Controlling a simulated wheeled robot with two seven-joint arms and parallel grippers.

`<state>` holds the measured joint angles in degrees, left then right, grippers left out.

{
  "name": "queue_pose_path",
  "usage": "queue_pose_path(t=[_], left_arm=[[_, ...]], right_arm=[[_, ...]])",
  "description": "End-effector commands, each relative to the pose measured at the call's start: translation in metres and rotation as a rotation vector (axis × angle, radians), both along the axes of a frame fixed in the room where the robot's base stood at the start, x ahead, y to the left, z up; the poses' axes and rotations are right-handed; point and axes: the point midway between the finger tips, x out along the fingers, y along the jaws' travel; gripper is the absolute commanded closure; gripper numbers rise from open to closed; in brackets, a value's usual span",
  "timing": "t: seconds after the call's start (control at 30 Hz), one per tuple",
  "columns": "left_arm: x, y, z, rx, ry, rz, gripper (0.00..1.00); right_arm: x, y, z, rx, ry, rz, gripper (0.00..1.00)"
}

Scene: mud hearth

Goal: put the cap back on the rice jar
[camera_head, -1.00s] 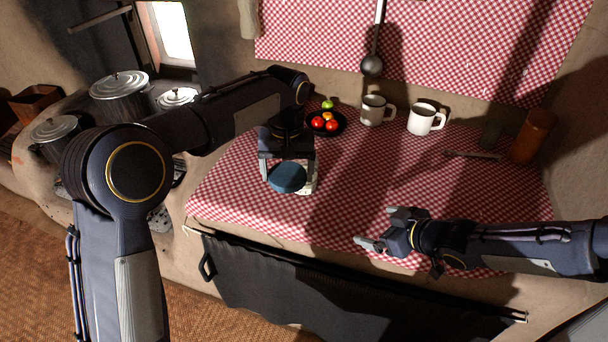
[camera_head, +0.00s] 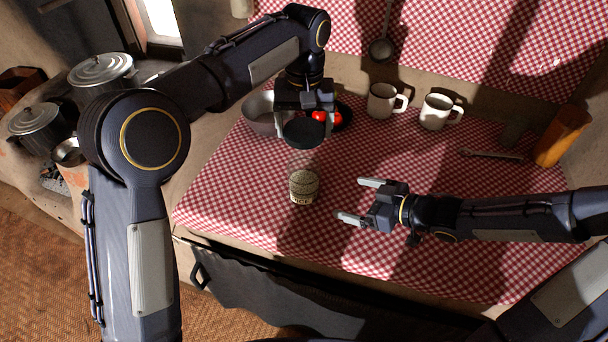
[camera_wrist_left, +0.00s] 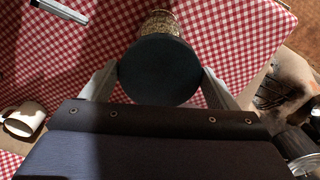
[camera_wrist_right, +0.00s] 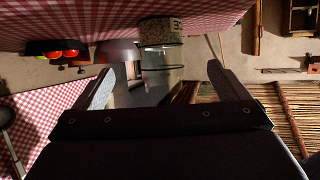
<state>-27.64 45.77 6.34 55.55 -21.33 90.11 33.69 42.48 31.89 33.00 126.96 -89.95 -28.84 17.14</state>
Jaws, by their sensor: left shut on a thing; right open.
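My left gripper (camera_head: 305,122) is shut on the dark round cap (camera_head: 305,133), which also fills the middle of the left wrist view (camera_wrist_left: 160,70). The rice jar (camera_head: 304,186) stands upright on the checked cloth, with a pale label and a clear upper part. In the head view the cap appears just above and behind the jar's top; I cannot tell whether they touch. The jar also shows behind the cap (camera_wrist_left: 160,23) and in the right wrist view (camera_wrist_right: 160,62). My right gripper (camera_head: 355,200) is open and empty, right of the jar, its fingers pointing towards it.
A grey bowl (camera_head: 262,115) and a dark plate with red fruit (camera_head: 333,118) stand behind the jar. Two mugs (camera_head: 381,101) (camera_head: 436,111) stand further right. An orange-brown container (camera_head: 562,137) is at the far right. Cloth in front of the jar is clear.

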Motion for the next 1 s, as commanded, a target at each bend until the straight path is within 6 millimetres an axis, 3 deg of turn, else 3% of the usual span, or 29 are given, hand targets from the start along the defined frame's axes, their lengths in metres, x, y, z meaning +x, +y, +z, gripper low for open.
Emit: queue_pose_path(t=[0.33,1.0], left_arm=[[0.0,0.0,0.0,0.0,0.0,0.0,0.4],[0.0,0.0,0.0,0.0,0.0,0.0,0.4]], right_arm=[[0.008,0.011,0.001,0.001,-0.002,0.001,0.05],[0.076,0.11,-0.005,0.0,0.002,0.001,0.05]])
